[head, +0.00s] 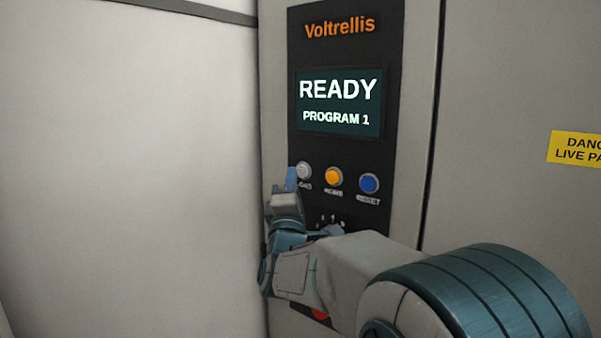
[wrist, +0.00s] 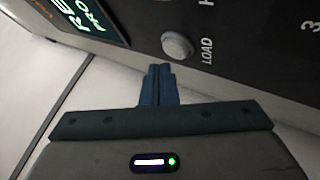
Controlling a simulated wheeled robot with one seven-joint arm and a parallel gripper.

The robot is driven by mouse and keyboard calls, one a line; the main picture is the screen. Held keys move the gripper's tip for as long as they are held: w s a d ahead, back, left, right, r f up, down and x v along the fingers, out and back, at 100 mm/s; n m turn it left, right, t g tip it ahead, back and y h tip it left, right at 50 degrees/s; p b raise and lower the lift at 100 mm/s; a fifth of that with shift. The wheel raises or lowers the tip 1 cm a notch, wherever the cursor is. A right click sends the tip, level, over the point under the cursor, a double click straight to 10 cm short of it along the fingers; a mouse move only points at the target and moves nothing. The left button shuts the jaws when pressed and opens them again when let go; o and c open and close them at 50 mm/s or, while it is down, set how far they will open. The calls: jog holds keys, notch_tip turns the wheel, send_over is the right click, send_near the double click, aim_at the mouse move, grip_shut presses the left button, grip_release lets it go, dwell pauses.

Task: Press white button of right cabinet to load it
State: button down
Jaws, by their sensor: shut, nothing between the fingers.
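The white button (head: 304,170) is at the left end of a row on the black control panel (head: 385,55) of a cabinet marked Voltrellis. It also shows in the wrist view as a pale round button (wrist: 177,46), with the word LOAD beside it. My gripper (head: 291,178) is in front of the panel, its blue fingertips just left of the white button and overlapping its label. In the wrist view my gripper (wrist: 159,72) is shut and empty, with its tips just below the button. I cannot tell whether they touch the panel. The screen (head: 338,103) reads READY, PROGRAM 1.
An orange button (head: 334,177) and a blue button (head: 369,184) sit to the right of the white one. A dial, partly hidden by my arm, and a red part (head: 320,314) are lower down. A yellow warning sign (head: 576,148) is at the right. A plain pale wall (head: 130,160) fills the left.

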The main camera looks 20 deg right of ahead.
jog(key=shift+w+d+f, duration=0.1)
jog(key=shift+d, duration=0.05)
jog(key=shift+w+d+b, duration=0.2)
jog(key=shift+d+b, duration=0.05)
jog(key=shift+b, duration=0.15)
jog(key=shift+w+d, duration=0.2)
jog(key=shift+d, duration=0.05)
dwell(0.8)
jog(key=shift+b, duration=0.35)
jog(key=shift+s+a+b, duration=0.35)
jog(key=shift+s+a, duration=0.1)
jog(key=shift+a, duration=0.15)
jog(key=shift+s+a+b, duration=0.35)
jog(key=shift+s+a, duration=0.4)
jog(key=shift+a, duration=0.3)
jog(key=shift+s+a+b, duration=0.3)
jog(key=shift+s+a, duration=0.45)
jog(key=shift+a, duration=0.25)
